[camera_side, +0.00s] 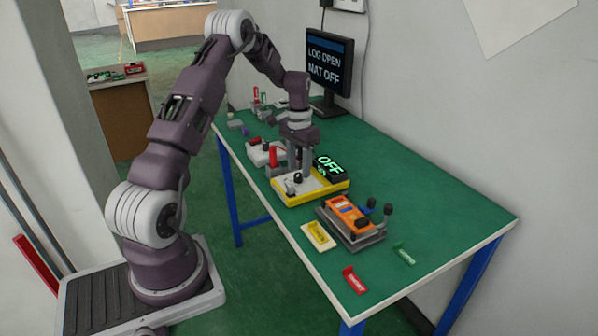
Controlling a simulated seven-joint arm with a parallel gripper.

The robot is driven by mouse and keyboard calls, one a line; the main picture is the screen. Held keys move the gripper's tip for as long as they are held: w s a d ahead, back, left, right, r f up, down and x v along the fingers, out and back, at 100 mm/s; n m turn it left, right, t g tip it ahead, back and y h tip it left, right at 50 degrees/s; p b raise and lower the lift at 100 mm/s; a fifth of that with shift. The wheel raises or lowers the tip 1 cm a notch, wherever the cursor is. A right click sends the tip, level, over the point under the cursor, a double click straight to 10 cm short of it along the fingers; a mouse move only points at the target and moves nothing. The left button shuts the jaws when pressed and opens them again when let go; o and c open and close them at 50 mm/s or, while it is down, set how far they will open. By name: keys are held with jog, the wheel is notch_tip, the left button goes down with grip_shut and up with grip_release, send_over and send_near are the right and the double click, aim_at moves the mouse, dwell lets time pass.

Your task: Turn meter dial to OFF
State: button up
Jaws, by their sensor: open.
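A yellow-edged unit with a pale top (325,187) stands on the green table. A black display (329,166) at its back reads OFF in green. A small dark knob (297,178) shows on its top, and I take this to be the meter dial. Its pointer is too small to read. My gripper (299,172) points down over this unit, with its fingertips close to the knob. The jaws are open. I cannot tell whether the fingers are around the knob or touching it, and they partly hide the unit's top.
An orange device on a grey base (366,239) with dark knobs stands in front. A white unit with a red lever (272,157) is behind left. A yellow card (318,236), red tag (354,280) and green tag (404,254) lie in front. The right side is clear.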

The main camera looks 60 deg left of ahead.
aim_at(300, 174)
notch_tip(300, 174, up, 5)
jog(key=shift+f, duration=0.15)
jog(key=shift+d, duration=0.15)
jog(key=s+d+r+m+t+y, duration=0.1)
jog(key=s+d+r, duration=0.2)
jog(key=d+r, duration=0.55)
jog(key=s+d+r+m+t, duration=0.1)
jog(key=s+d+r+t, duration=0.15)
jog(key=d+r, duration=0.65)
jog(key=s+d+t, duration=0.1)
jog(key=s+d, duration=0.5)
jog(key=s, duration=0.3)
jog(key=s+d+m+t+h, duration=0.1)
jog(key=s+d, duration=0.6)
jog(key=s, duration=0.2)
jog(key=shift+s+d, duration=0.25)
jog(key=shift+s, duration=0.05)
